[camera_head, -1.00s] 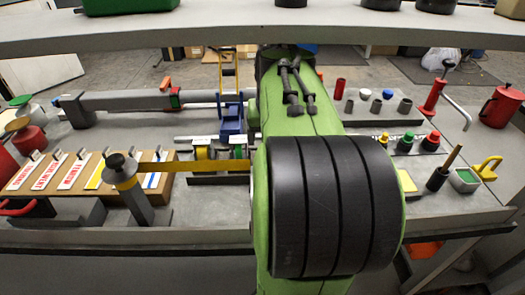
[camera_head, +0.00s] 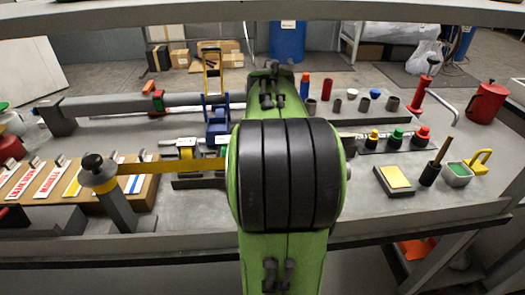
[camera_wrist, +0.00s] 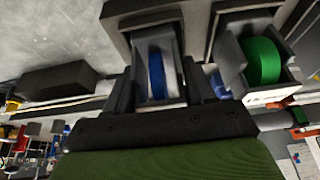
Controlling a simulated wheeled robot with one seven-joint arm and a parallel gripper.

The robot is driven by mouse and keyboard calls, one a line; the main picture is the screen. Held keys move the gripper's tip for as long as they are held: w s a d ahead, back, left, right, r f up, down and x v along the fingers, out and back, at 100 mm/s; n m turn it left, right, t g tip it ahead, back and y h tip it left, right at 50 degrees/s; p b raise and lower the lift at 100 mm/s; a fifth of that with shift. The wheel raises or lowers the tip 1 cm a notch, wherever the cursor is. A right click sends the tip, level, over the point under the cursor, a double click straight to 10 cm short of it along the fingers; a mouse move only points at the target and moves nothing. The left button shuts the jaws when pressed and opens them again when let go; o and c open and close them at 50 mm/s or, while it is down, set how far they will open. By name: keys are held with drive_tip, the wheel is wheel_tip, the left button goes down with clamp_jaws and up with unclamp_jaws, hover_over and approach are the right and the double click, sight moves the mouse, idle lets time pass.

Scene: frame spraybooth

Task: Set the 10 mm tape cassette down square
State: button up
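In the wrist view my gripper (camera_wrist: 160,95) has its two dark fingers against both sides of a grey cassette with a blue tape roll (camera_wrist: 156,75). The cassette lies against a dark grey block; whether it rests there is unclear. A cassette with a green roll (camera_wrist: 263,60) is close beside it on the right. In the head view a yellow-roll cassette (camera_head: 187,152) and the partly hidden green one (camera_head: 222,148) stand in a dark rack (camera_head: 190,182). My arm hides my gripper and the blue cassette there. The 10 mm marking is not readable.
A post with a dark knob (camera_head: 98,175) and a yellow strip stands left of the rack. A blue-based tool (camera_head: 216,118) stands behind. Right are colored-cap bottles (camera_head: 397,137), a yellow pad (camera_head: 396,177) and a cup (camera_head: 430,173).

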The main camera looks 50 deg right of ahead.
drive_tip(key=c, duration=0.6)
drive_tip(key=shift+r, duration=0.15)
